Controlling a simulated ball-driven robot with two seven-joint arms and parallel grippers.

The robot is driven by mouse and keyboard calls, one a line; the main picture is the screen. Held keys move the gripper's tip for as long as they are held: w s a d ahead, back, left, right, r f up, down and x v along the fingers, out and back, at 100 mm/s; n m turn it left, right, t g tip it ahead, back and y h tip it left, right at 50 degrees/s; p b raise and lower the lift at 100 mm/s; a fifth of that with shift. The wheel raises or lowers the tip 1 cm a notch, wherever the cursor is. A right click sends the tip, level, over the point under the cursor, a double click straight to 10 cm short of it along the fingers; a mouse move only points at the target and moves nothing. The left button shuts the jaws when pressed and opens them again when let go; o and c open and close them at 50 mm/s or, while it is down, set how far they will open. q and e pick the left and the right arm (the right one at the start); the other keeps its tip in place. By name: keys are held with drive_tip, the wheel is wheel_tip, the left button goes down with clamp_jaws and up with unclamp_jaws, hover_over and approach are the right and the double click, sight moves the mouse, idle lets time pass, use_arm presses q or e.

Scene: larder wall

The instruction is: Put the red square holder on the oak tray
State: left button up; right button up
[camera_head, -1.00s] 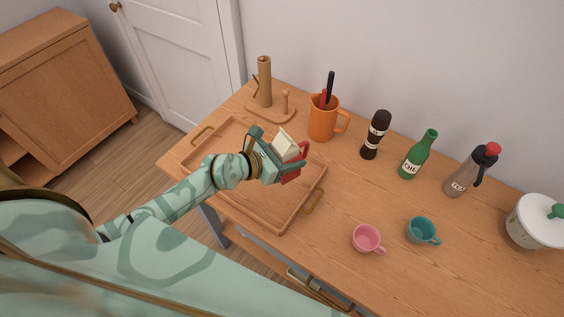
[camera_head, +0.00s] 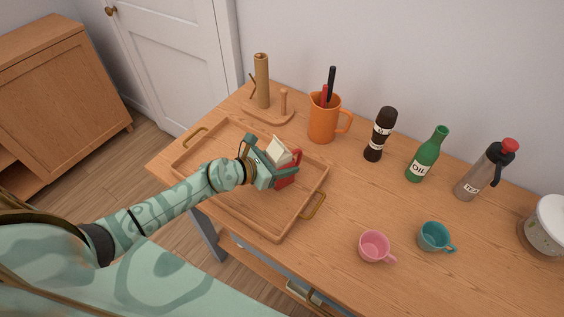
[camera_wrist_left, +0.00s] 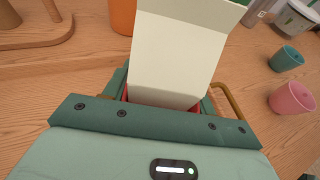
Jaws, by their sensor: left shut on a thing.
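The red square holder (camera_head: 288,178) with cream paper or napkins (camera_head: 279,151) in it is held in my left gripper (camera_head: 279,176). My left gripper is shut on it, over the right part of the oak tray (camera_head: 262,221). In the left wrist view, the cream insert (camera_wrist_left: 178,58) stands up beyond the gripper, and only a thin red edge of the holder (camera_wrist_left: 125,94) shows. I cannot tell whether the holder's underside touches the tray. The tray lies at the table's left end and has brass handles. My right gripper is not in view.
An orange jug (camera_head: 323,121) with utensils and a wooden roll stand (camera_head: 263,84) stand behind the tray. A dark mill (camera_head: 380,135), green bottle (camera_head: 427,155) and grey flask (camera_head: 484,172) stand to the right. A pink cup (camera_head: 373,246) and teal cup (camera_head: 433,237) are in front.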

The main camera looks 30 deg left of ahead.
use_arm(q)
drive_tip(key=o, duration=1)
drive_tip(key=shift+f, duration=0.1)
drive_tip(key=shift+s+a+r, duration=0.1)
drive_tip(key=shift+s+r, duration=0.05)
drive_tip(key=shift+r, duration=0.05)
drive_tip(key=p+v, duration=0.1)
drive_tip(key=v, duration=1)
drive_tip(key=shift+s+r, duration=0.15)
drive_tip(key=shift+s, duration=0.15)
